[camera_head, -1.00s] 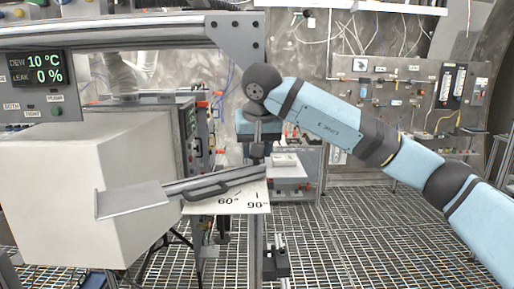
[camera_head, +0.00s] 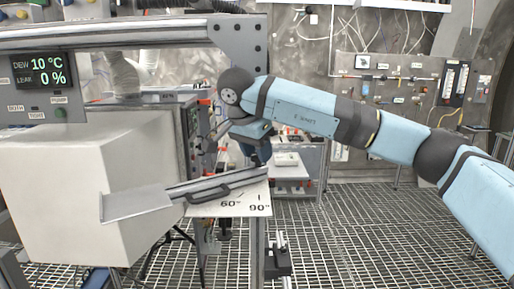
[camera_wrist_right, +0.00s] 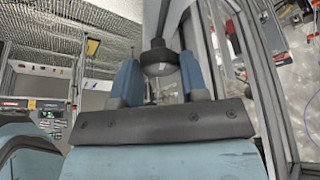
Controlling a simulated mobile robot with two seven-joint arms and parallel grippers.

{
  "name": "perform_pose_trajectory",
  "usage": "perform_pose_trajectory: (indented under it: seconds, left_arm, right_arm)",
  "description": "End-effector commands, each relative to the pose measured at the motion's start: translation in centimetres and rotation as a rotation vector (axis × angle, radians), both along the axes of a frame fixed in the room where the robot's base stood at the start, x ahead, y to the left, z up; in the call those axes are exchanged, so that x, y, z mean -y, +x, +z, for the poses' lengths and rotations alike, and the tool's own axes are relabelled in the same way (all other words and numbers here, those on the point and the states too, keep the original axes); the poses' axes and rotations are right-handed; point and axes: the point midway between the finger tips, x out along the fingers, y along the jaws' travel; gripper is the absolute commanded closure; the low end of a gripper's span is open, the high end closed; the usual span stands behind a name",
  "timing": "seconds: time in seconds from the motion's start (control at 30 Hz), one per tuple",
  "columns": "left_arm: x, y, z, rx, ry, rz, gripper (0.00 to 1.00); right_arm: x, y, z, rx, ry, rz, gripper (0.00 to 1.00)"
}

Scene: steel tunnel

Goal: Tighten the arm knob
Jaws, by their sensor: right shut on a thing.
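The arm is a metal bar with a black handle (camera_head: 208,192), lying over a white angle plate (camera_head: 235,208) marked 60° and 90°. My right gripper (camera_head: 260,148) is at the bar's right end, beside the frame's upright post, and points down and tilted. In the right wrist view the dark rounded knob (camera_wrist_right: 159,62) sits between the two blue fingers of my right gripper (camera_wrist_right: 158,75), which is shut on it. In the head view the knob is mostly hidden by the gripper. My left gripper is not in view.
A large pale box (camera_head: 70,190) fills the left, with a flat metal plate (camera_head: 135,203) in front of it. A display (camera_head: 42,68) reads DEW 10 °C and LEAK 0 %. A steel frame (camera_head: 242,40) stands close above my right wrist. The grating floor at right is clear.

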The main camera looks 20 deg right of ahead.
Motion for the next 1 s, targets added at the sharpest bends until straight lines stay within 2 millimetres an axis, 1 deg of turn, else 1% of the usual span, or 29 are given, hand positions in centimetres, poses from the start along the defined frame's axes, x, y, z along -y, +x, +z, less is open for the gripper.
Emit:
perform_pose_trajectory:
  seconds: [0.1, 0.33, 0.8, 0.83, 0.87, 0.9, 0.93, 1.0]
  left_arm:
    - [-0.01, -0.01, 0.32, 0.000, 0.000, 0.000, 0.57]
    - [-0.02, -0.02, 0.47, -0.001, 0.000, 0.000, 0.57]
    - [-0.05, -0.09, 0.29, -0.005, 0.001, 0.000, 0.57]
    - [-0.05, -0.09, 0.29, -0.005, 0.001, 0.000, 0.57]
    - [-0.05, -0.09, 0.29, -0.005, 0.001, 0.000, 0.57]
    - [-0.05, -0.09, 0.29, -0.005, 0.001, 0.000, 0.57]
    - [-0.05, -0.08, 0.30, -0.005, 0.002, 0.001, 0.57]
    - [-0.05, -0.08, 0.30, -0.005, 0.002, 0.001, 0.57]
  right_arm:
    - [-0.01, 0.03, 0.17, 0.000, -0.001, -0.052, 0.83]
    - [-0.04, 0.07, 0.11, 0.001, 0.001, -0.109, 0.83]
    - [-0.05, 0.06, 0.09, 0.002, 0.001, -0.119, 0.83]
    - [-0.04, 0.07, 0.09, 0.002, 0.001, -0.119, 0.55]
    - [-0.04, 0.07, 0.09, 0.002, 0.001, -0.119, 0.48]
    - [-0.04, 0.06, 0.09, 0.002, 0.001, -0.119, 0.39]
    - [-0.04, 0.07, 0.08, 0.002, 0.001, -0.119, 0.34]
    - [-0.05, 0.08, 0.08, 0.002, 0.001, -0.119, 0.34]
